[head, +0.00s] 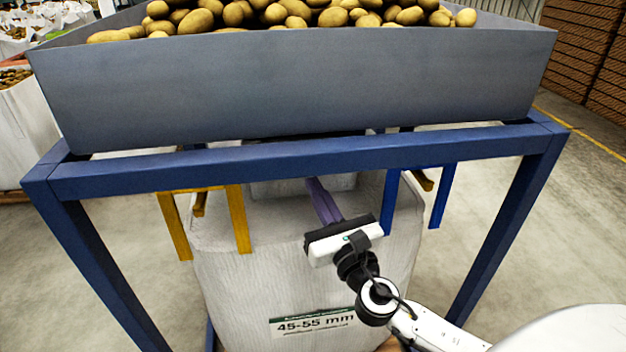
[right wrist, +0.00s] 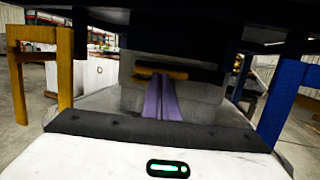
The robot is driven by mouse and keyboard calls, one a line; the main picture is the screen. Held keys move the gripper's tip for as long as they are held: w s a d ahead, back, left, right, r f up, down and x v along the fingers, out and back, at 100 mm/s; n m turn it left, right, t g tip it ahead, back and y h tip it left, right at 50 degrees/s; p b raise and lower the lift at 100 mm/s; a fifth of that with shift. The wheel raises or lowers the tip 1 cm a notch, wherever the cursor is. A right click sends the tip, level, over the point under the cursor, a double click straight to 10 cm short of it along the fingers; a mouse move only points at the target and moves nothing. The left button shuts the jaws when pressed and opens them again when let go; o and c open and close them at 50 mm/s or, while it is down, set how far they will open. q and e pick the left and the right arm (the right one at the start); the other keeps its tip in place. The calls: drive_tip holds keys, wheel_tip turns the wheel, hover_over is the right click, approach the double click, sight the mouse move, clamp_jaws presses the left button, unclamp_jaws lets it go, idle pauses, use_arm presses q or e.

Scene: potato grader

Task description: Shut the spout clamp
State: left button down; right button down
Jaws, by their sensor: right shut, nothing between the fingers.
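My right gripper (head: 313,182) reaches under the blue front beam with its two purple fingers together and nothing between them. In the right wrist view the shut fingers (right wrist: 161,80) point straight ahead at a grey spout (right wrist: 200,93). An orange-yellow bar (right wrist: 190,74), which looks like the spout clamp's handle, lies across the spout just beyond the fingertips. I cannot tell whether the fingertips touch it. In the head view the spout (head: 275,190) shows only in part below the beam, and the bar is hidden there. My left gripper is in neither view.
A blue frame (head: 300,163) carries a grey hopper (head: 300,85) full of potatoes (head: 290,15). A white bulk bag (head: 240,290) labelled 45-55 mm hangs below. Yellow brackets (head: 238,220) stand left of my right gripper, blue brackets (head: 391,200) to its right.

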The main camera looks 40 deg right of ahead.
drive_tip(key=shift+x, duration=0.95)
drive_tip(key=w+m+h, duration=0.1)
drive_tip(key=w+m+g+h, duration=0.1)
drive_tip(key=h, duration=0.1)
drive_tip(key=w+h+p, duration=0.1)
drive_tip(key=shift+w+a+r+m+g+h, duration=0.1)
drive_tip(key=shift+w+a+m+g+h, duration=0.2)
drive_tip(key=shift+m, duration=0.1)
drive_tip(key=shift+s, duration=0.15)
drive_tip(key=b+v, duration=0.1)
drive_tip(key=v, duration=1.3)
